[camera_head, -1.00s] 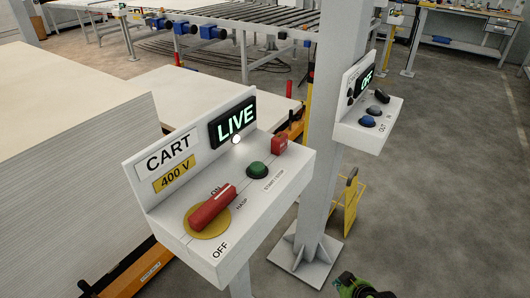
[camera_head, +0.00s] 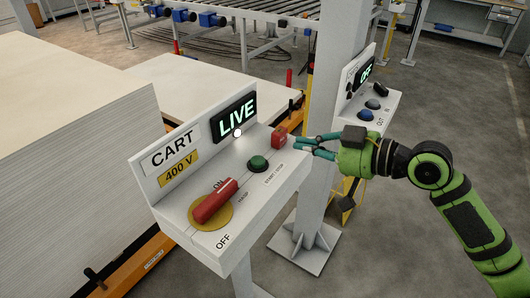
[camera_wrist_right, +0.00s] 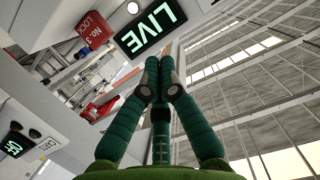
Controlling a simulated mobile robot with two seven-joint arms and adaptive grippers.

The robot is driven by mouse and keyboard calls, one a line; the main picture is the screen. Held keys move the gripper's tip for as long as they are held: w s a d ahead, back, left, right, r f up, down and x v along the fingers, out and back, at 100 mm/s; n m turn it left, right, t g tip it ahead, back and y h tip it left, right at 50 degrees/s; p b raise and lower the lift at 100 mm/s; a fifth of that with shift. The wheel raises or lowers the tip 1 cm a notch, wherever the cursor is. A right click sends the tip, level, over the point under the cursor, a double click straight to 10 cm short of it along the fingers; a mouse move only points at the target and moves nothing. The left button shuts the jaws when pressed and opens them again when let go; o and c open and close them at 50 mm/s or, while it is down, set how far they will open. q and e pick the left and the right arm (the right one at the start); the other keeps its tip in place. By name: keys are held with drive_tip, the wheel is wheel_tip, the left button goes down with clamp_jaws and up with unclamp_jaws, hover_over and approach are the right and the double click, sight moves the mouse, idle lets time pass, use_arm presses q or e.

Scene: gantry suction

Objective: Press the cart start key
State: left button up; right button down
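The cart control box (camera_head: 262,203) is white, with a sign reading CART and 400 V. Its green button (camera_head: 258,164) sits on the sloped top, beside a START / STOP label. The red rotary handle (camera_head: 214,201) on a yellow disc points toward ON. The display (camera_head: 234,117) reads LIVE and also shows in the right wrist view (camera_wrist_right: 150,28). My right gripper (camera_head: 302,142) is just right of the red button, fingertips together and empty; contact cannot be told. My left gripper is not in view.
A grey post (camera_head: 327,110) stands behind the box. A second box (camera_head: 370,103) with an OFF display and blue buttons is mounted on it. A tall stack of boards (camera_head: 75,170) fills the left. Open floor lies to the right.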

drive_tip(key=shift+a, duration=0.1)
drive_tip(key=p, duration=0.4)
hover_over(263, 162)
wheel_tip(263, 162, down, 3)
drive_tip(key=shift+r, duration=0.2)
wheel_tip(263, 162, down, 3)
drive_tip(key=shift+s+r, duration=0.1)
drive_tip(key=shift+r, duration=0.05)
drive_tip(key=shift+s+d+f+p, duration=0.1)
drive_tip(key=shift+d+f+p, duration=0.2)
drive_tip(key=shift+f, duration=0.3)
drive_tip(key=shift+a, duration=0.1)
